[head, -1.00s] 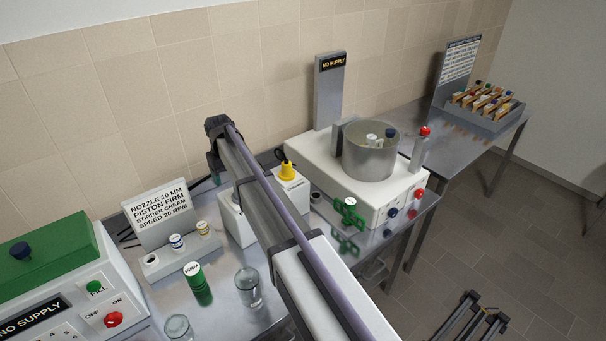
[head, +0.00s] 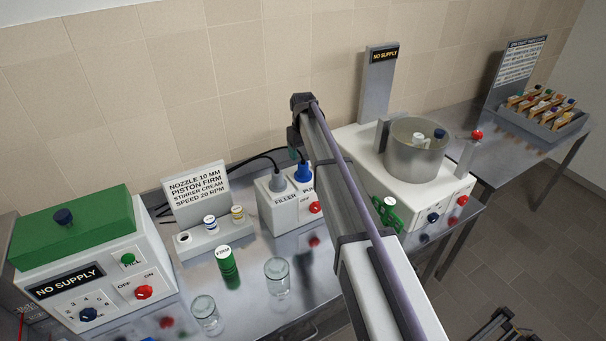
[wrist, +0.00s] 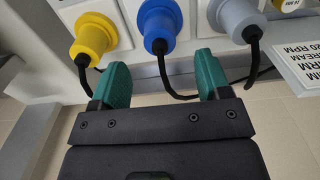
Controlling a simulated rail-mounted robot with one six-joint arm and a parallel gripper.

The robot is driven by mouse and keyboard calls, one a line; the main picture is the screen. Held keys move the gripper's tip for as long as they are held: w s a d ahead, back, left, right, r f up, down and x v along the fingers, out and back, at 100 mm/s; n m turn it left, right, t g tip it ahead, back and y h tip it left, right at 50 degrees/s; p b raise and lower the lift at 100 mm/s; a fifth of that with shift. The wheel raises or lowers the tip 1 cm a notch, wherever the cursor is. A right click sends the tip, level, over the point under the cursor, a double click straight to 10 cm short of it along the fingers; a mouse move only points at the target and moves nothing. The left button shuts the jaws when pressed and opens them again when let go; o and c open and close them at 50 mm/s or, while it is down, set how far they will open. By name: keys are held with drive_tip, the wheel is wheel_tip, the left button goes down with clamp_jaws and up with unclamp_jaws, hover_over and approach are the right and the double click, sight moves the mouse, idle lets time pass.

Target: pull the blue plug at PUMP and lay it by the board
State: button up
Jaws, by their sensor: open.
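The blue plug (head: 303,173) sits upright in the white board (head: 268,208) at the PUMP label, with its cable running back. In the wrist view the blue plug (wrist: 158,22) is seated between a yellow plug (wrist: 92,36) and a grey plug (wrist: 238,18). My gripper (wrist: 164,70) is open and empty. Its two green fingers are apart, and the blue plug shows beyond the gap between them, not gripped. In the head view my arm hides the right part of the board and the yellow plug.
The grey plug (head: 277,182) stands close left of the blue one, at FILLER. A red knob (head: 315,208) is on the board's front. Two glass jars (head: 277,278) and a green cylinder (head: 228,268) stand in front to the left. Bench shows bare before the board.

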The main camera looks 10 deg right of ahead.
sight(303, 163)
wheel_tip(303, 163, down, 8)
drive_tip(key=b, duration=0.7)
idle(0.5)
drive_tip(key=shift+r, duration=0.1)
drive_tip(key=c, duration=1.2)
drive_tip(key=shift+r+p, duration=3)
drive_tip(key=shift+c, duration=0.2)
